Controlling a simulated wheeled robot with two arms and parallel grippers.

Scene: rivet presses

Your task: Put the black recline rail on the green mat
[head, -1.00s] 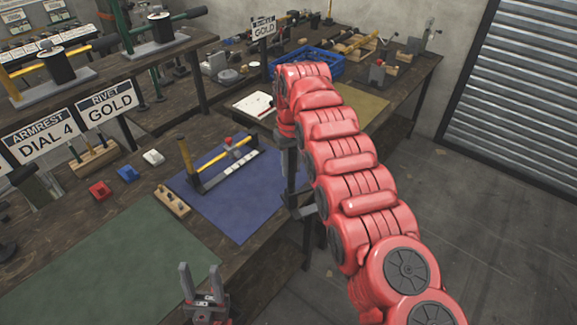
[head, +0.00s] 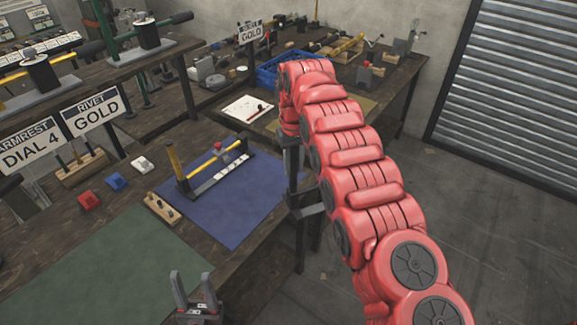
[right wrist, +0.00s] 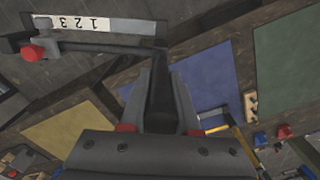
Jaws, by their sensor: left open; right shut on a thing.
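The black recline rail (right wrist: 110,47) is in my right gripper (right wrist: 162,112). The right wrist view shows its black handle between the fingers, a white strip marked 1 2 3 and a red knob. In the head view a small dark part of the rail (head: 307,203) shows beside my red arm, off the right edge of the blue mat; the arm hides most of that gripper. The green mat (head: 130,270) lies bare on the near left bench; it is also in the right wrist view (right wrist: 288,65). My left gripper (head: 192,290) is open and empty at the green mat's right corner.
A yellow-handled rail (head: 215,168) sits on the blue mat (head: 235,215) beyond the green mat. A wooden block with pegs (head: 161,207) stands between the mats. Red (head: 89,200) and blue (head: 116,181) blocks lie to the left. A blue crate (head: 275,70) is farther back.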

